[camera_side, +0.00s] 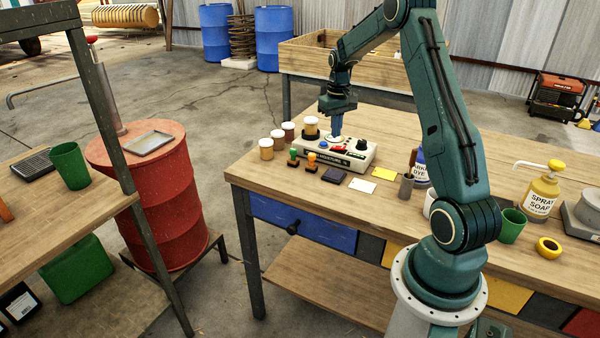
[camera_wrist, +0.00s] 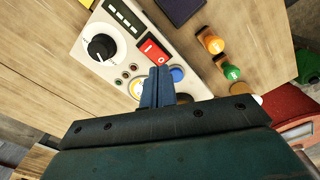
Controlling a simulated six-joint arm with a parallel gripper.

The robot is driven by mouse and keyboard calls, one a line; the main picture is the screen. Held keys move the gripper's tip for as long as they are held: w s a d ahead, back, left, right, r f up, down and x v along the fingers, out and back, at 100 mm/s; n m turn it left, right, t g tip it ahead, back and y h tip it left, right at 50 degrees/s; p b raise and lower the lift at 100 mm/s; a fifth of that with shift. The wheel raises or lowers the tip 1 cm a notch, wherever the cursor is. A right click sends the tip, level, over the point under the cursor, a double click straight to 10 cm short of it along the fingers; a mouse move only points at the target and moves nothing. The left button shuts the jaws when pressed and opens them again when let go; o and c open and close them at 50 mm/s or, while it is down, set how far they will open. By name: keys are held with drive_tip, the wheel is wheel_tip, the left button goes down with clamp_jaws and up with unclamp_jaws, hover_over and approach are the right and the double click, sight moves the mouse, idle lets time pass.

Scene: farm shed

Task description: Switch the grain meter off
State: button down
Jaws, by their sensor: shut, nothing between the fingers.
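The grain meter (camera_side: 358,155) is a cream box near the far left of the wooden bench. In the wrist view its face (camera_wrist: 122,22) carries a black dial knob (camera_wrist: 101,47), a red rocker switch (camera_wrist: 152,49), a blue round button (camera_wrist: 177,74), a yellow-ringed part and a dark display (camera_wrist: 124,15). My gripper (camera_side: 336,134) points down over the meter with its blue fingers together and empty. In the wrist view the fingertips (camera_wrist: 158,70) lie just beside the red switch and the blue button. I cannot tell if they touch the meter. The yellow-ringed part is partly hidden by the fingers.
A green stamp (camera_side: 294,156) and an orange stamp (camera_side: 311,160) stand before the meter. Several white-lidded jars (camera_side: 266,148) stand left. A dark pad (camera_side: 334,175), a yellow card (camera_side: 384,174) and a dye bottle (camera_side: 419,168) are near.

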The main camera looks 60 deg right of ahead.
sight(334, 147)
drive_tip(key=shift+r, duration=1.8)
drive_tip(key=shift+a+r, duration=0.1)
drive_tip(key=s+a+r+n+t+h, duration=0.1)
drive_tip(key=s+a+r, duration=0.1)
drive_tip(key=a+r, duration=0.65)
drive_tip(key=s+a+r+n+t, duration=0.15)
drive_tip(key=a+r, duration=0.35)
drive_tip(key=a, duration=0.7)
drive_tip(key=s+a+n+t+y, duration=0.1)
drive_tip(key=s+a+n+t, duration=0.2)
drive_tip(key=s+a, duration=1.2)
drive_tip(key=shift+s+f, duration=0.2)
drive_tip(key=shift+f, duration=0.05)
drive_tip(key=shift+n, duration=0.25)
